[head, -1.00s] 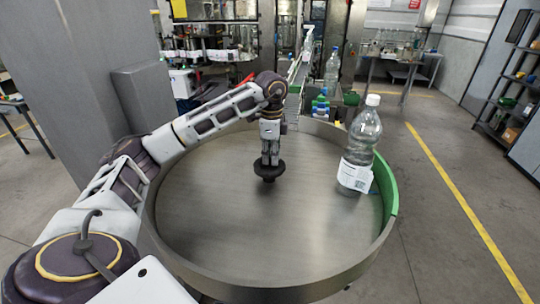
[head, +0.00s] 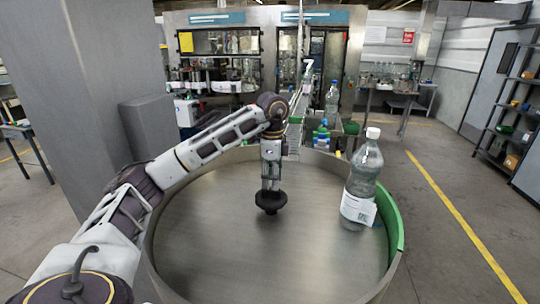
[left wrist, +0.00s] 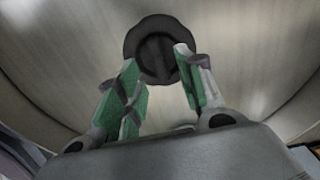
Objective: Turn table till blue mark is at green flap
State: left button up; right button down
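The round metal turntable (head: 215,240) has a raised rim. A black knob (head: 269,203) stands near its middle; it also shows in the left wrist view (left wrist: 152,28). My left gripper (head: 270,184) points down at the knob from just above. In the left wrist view its green-padded fingers (left wrist: 158,62) are apart, with the knob beyond and between their tips; contact cannot be told. The green flap (head: 393,225) forms the right part of the rim. A small bluish patch (head: 378,221), perhaps the blue mark, shows beside the bottle's base, partly hidden. My right gripper is out of view.
A clear bottle (head: 365,168) with white cap and label stands upright on the turntable's right side, near the flap. A conveyor with another bottle (head: 332,97) lies beyond the far rim. A grey pillar (head: 85,100) stands at the left. The rest of the turntable is bare.

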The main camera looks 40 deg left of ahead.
pick_arm(q)
notch_tip(320, 180, up, 8)
jog(key=shift+r, duration=0.25)
dwell(1.2)
jog(key=shift+s, duration=0.15)
dwell(0.8)
